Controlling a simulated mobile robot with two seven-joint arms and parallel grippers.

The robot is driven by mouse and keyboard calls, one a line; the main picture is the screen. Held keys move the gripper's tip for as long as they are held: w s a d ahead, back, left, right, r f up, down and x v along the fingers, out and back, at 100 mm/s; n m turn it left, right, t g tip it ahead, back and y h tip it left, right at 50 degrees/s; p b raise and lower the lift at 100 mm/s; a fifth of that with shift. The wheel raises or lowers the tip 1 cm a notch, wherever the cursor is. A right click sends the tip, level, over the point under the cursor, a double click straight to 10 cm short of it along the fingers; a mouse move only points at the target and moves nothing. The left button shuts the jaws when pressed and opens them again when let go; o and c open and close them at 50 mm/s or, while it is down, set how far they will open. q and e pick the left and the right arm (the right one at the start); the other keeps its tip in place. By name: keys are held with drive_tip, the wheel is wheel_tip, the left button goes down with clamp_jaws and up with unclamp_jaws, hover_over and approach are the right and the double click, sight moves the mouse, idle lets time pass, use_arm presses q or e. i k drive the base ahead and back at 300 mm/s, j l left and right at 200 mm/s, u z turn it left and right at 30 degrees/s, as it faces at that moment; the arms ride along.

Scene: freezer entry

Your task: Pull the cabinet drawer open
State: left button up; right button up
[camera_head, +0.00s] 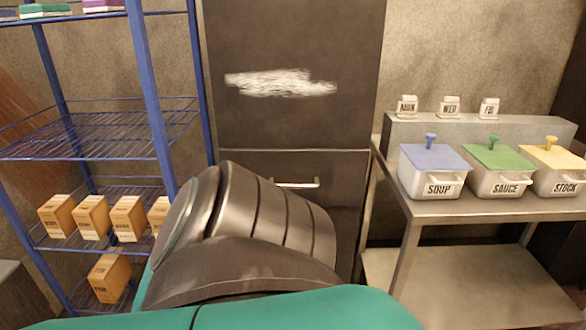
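A tall dark grey cabinet (290,110) with a white smear on its front stands at the middle back. Its lower part has a drawer (335,198) with a light horizontal handle (298,184). A seam runs above the drawer, and the drawer front looks flush with the cabinet. My own dark, ribbed arm link and green body parts fill the lower middle and hide the drawer's lower left part. Neither gripper shows, so I cannot see whether one is near the handle.
A blue wire shelf rack (150,90) with several cardboard boxes (92,217) stands close at left. A metal table (490,208) at right holds lidded soup (432,182), sauce (494,182) and stock (556,182) containers. Small labelled blocks (449,106) stand on a ledge behind.

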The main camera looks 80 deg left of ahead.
sight(321, 177)
drive_tip(key=u, duration=2.55)
